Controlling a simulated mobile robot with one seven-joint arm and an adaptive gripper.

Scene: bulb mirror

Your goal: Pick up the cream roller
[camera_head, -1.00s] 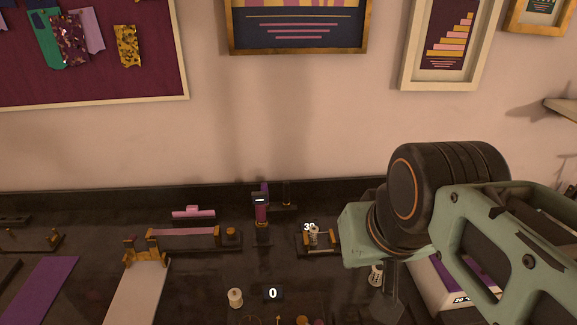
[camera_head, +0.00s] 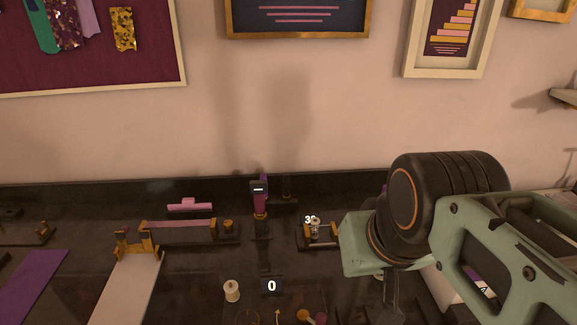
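A small cream roller (camera_head: 232,290) stands upright on the dark worktop, low and left of the middle. Another small pale spool (camera_head: 315,226) sits in a gold-and-black holder further right, partly behind a number label. My gripper (camera_head: 392,303) hangs below my green arm at the lower right, well to the right of the cream roller and apart from it. Its fingers are dark and blurred, so I cannot tell whether they are open or shut.
A grey-white strip (camera_head: 128,288) and a purple strip (camera_head: 32,283) lie at the left. A pink bar stand (camera_head: 183,230) and a purple-topped post (camera_head: 260,203) stand behind. Small round items sit at the bottom edge.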

